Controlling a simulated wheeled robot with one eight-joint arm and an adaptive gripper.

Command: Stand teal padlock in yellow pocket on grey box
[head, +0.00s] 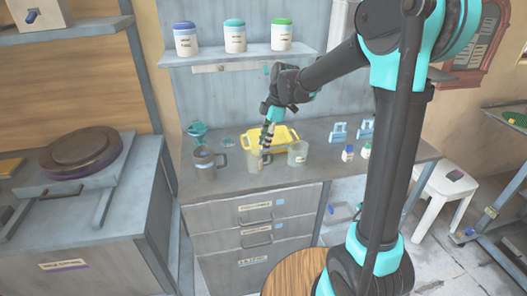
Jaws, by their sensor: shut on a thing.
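I cannot make out a teal padlock, a yellow pocket or a grey box for certain. My gripper (265,148) points down over the counter, in front of the yellow tray (284,137) and at the middle cup (253,161). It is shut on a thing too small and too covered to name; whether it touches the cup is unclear. A teal item (198,130) stands at the counter's back left. A smaller teal item (227,142) lies to its right.
A dark mug (204,164) and a pale cup (298,154) flank the middle cup. Two small bottles (348,153) and blue holders (339,131) stand on the right. Jars (235,36) line the shelf above. A round dark plate (82,153) tops the left cabinet.

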